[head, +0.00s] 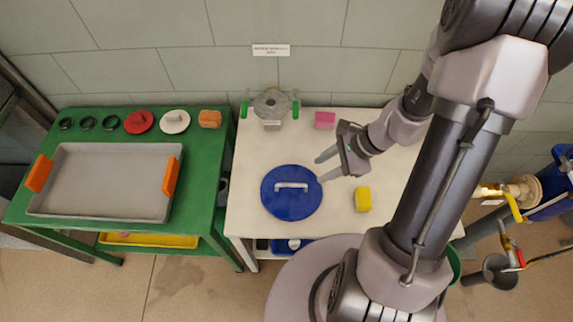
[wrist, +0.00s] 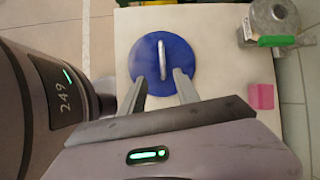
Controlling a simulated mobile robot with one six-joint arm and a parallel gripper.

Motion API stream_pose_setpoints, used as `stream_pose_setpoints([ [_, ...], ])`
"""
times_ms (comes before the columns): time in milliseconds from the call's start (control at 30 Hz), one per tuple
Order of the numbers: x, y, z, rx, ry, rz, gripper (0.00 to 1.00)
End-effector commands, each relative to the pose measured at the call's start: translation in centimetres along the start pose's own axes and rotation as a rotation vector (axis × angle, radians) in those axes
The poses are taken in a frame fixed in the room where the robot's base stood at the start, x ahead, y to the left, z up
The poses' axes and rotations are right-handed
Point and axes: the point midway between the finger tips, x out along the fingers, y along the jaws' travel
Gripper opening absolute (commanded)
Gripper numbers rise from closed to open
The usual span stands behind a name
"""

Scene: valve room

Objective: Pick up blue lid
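The blue lid (head: 290,203) is a round disc with a light grey bar handle on top, lying on the white table (head: 246,150). My gripper (head: 322,168) is above the table, just up and right of the lid in the head view, with its fingers apart and nothing between them. In the wrist view the blue lid (wrist: 163,58) lies ahead of the open fingers (wrist: 160,88), and its handle (wrist: 162,58) runs up and down the picture. The fingertips overlap the lid's near edge in that view; I cannot tell the height gap.
A yellow block (head: 363,199) lies right of the lid. A pink block (head: 325,120) and a metal valve body with green handles (head: 271,107) are at the table's back. A green table (head: 208,160) on the left holds a grey tray (head: 105,147), a red lid (head: 138,121) and a white lid (head: 175,121).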

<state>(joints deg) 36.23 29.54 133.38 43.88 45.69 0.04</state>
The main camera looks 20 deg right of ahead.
Motion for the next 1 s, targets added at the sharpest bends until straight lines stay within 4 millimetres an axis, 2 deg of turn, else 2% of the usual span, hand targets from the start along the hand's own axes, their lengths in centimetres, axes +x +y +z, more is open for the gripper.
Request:
stream_pose_setpoints([
  [33, 2.1, 0.2, -0.3, -0.004, -0.001, 0.006, 0.38],
  [100, 4.4, 0.3, -0.4, -0.004, -0.001, 0.007, 0.38],
  [200, 7.4, 0.3, -0.4, -0.005, -0.001, 0.007, 0.38],
  [300, 9.6, 0.2, -0.3, -0.006, 0.0, 0.006, 0.38],
  [467, 11.3, 0.1, -0.2, -0.007, 0.001, 0.004, 0.38],
  [600, 14.3, -0.4, -0.6, -0.008, 0.001, 0.005, 0.38],
  [700, 15.7, -0.4, -0.5, -0.008, 0.0, 0.005, 0.38],
  [967, 15.8, -0.5, -0.2, -0.007, 0.001, 0.003, 0.38],
  [1000, 15.8, -0.5, -0.2, -0.007, 0.001, 0.003, 0.3],
])
